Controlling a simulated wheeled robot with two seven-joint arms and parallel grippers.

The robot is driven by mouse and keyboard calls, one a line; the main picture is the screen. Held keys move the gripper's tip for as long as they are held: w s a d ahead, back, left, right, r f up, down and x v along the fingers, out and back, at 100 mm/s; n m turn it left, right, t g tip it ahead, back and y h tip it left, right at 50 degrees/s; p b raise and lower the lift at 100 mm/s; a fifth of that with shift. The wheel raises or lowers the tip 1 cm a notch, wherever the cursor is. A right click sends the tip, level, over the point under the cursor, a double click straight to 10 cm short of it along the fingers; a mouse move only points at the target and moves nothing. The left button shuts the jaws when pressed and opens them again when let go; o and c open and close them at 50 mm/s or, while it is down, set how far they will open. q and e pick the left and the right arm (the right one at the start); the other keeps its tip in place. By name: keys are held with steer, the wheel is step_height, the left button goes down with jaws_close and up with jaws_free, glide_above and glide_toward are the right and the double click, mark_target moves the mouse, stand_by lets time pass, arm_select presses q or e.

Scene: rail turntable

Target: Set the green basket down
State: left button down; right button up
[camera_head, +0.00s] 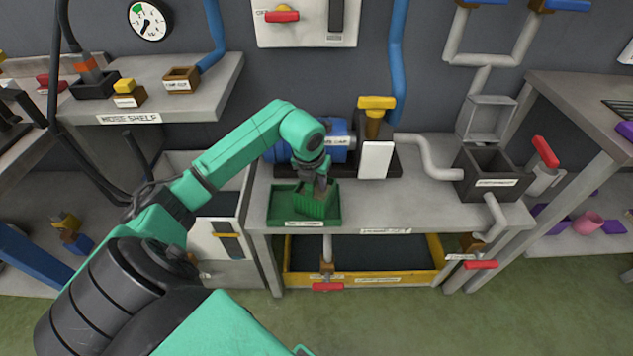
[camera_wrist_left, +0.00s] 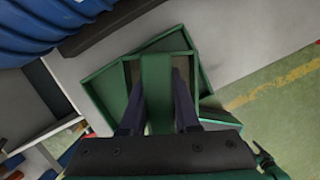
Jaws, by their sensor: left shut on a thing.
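The green basket (camera_head: 318,205) is at the shallow green tray (camera_head: 283,208) on the left part of the grey bench. My left gripper (camera_head: 322,184) points down at it from above. In the left wrist view, the gripper's dark fingers (camera_wrist_left: 158,82) are shut on the basket's green handle (camera_wrist_left: 158,112). The basket sits turned relative to the tray (camera_wrist_left: 103,85), over its right part. I cannot tell whether its bottom touches the tray floor. My right gripper is not in view.
Behind the basket stands a blue motor-like cylinder (camera_head: 338,137) and a yellow-topped valve (camera_head: 376,104). A dark open box (camera_head: 490,175) stands at the bench's right. Bare bench top (camera_head: 420,205) lies between. A yellow-edged bin (camera_head: 365,278) is below.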

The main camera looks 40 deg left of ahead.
arm_select(q)
steer(key=shift+f, duration=0.1)
steer(key=c, duration=0.6)
jaws_free()
steer(key=shift+c, duration=0.2)
steer(key=shift+r, duration=0.5)
steer(key=v, duration=1.1)
steer(key=shift+s+r+p, duration=0.2)
steer(key=shift+s+p, duration=0.05)
steer(key=shift+p, duration=0.05)
